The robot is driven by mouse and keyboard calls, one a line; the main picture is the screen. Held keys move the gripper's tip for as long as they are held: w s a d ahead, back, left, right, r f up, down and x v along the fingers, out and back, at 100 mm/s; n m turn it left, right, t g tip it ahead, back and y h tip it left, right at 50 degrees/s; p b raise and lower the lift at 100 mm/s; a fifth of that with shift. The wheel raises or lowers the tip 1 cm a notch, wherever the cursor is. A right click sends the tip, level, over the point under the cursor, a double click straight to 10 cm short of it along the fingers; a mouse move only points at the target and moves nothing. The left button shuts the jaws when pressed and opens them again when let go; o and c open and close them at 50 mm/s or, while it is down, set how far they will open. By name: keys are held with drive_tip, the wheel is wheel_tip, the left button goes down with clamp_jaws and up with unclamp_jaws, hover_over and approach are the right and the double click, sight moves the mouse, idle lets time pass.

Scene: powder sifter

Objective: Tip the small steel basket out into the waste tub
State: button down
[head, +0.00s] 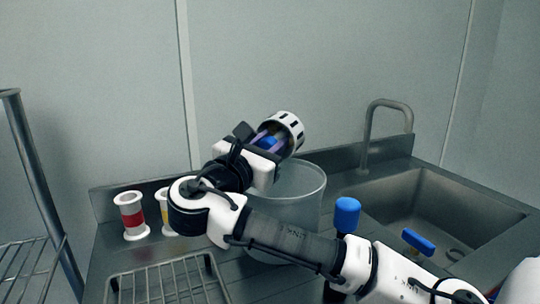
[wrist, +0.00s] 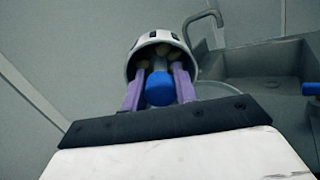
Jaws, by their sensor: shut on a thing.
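The small steel basket (head: 291,124) is a pale, round, slotted cup. It is held tilted in the air, above the rim of a large grey tub (head: 309,183), which appears to be the waste tub. My gripper (head: 270,142) has purple fingers, shut on a blue grip that seems to belong to the basket. In the wrist view the basket (wrist: 164,38) is beyond my gripper (wrist: 160,78), its mouth facing the camera. The blue grip (wrist: 160,89) is between the fingers. Small yellowish bits show inside; I cannot tell what they are. The tub's inside is mostly hidden.
A sink (head: 450,215) with a curved tap (head: 370,135) is at right. A red-banded jar (head: 132,216) and a wire rack (head: 165,285) are at left.

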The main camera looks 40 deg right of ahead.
sight(281, 132)
drive_tip(key=shift+f+h+b, duration=0.45)
drive_tip(key=shift+h+b, duration=0.25)
drive_tip(key=shift+b, duration=0.9)
drive_tip(key=shift+r+t+h+b, duration=0.1)
drive_tip(key=shift+t+h+b, duration=0.2)
drive_tip(key=shift+t+b, duration=0.3)
drive_tip(key=shift+r+g+y+p, duration=0.3)
drive_tip(key=shift+r+y+p, duration=0.2)
drive_tip(key=shift+p, duration=0.6)
drive_tip(key=y+p, duration=0.1)
drive_tip(key=p, duration=0.2)
drive_tip(key=r+g+y+p, duration=0.1)
drive_tip(key=y+p, duration=0.1)
drive_tip(key=p, duration=0.2)
drive_tip(key=shift+r, duration=0.15)
drive_tip(key=shift+y+p, duration=0.5)
drive_tip(key=shift+p, duration=0.25)
drive_tip(key=shift+g, duration=0.4)
drive_tip(key=y+p, duration=0.1)
drive_tip(key=p, duration=0.2)
drive_tip(key=shift+r+p, duration=0.35)
drive_tip(key=y+p, duration=0.1)
drive_tip(key=p, duration=0.4)
drive_tip(key=r+g+y+p, duration=0.1)
drive_tip(key=y+p, duration=0.1)
drive_tip(key=p, duration=0.3)
drive_tip(key=shift+r+g, duration=0.1)
drive_tip(key=shift+g, duration=0.2)
